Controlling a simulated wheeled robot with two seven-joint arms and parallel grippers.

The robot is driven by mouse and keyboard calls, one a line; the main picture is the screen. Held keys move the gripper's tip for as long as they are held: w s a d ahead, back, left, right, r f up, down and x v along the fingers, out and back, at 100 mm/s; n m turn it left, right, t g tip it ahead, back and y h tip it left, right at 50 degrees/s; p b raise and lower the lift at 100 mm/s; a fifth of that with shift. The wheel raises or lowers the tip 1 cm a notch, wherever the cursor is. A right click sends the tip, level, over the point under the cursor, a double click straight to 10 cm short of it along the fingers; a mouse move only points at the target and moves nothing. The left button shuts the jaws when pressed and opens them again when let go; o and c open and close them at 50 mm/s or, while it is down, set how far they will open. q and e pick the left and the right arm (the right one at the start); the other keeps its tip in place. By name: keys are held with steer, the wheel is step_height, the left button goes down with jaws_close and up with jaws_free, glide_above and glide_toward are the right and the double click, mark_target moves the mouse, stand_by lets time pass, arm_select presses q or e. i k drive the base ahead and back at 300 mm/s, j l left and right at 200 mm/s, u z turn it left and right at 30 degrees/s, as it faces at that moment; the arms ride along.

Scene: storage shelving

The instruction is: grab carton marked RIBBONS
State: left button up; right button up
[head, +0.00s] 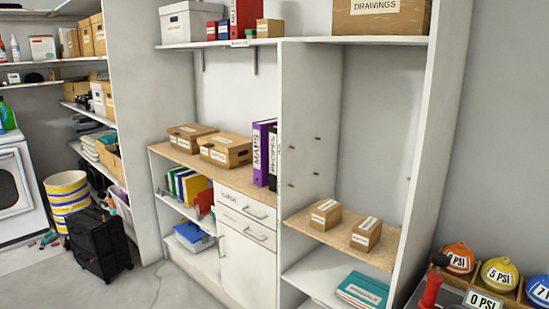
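No label that I can read in the head view says RIBBONS. Two small cardboard cartons with white labels stand on the wooden shelf of the right bay: a left one (326,215) and a right one (366,235). Their print is too small to read. Two larger lidded cardboard boxes, a left one (190,137) and a right one (225,151), stand on the wooden counter; their labels are also unreadable. A big carton marked DRAWINGS (380,18) is on the top shelf. Neither of my grippers is in view.
Purple and black binders (264,153) stand at the counter's right end. A white upright panel (305,150) divides the bays. Colored balls marked PSI (500,274) and a red object (432,287) are at bottom right. A black suitcase (98,243) stands on the floor at left.

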mark_target(366, 233)
steer(key=i+j, duration=0.1)
steer(key=i, duration=0.45)
steer(key=i+j, duration=0.1)
steer(key=i, duration=0.5)
steer(key=z, duration=2.15)
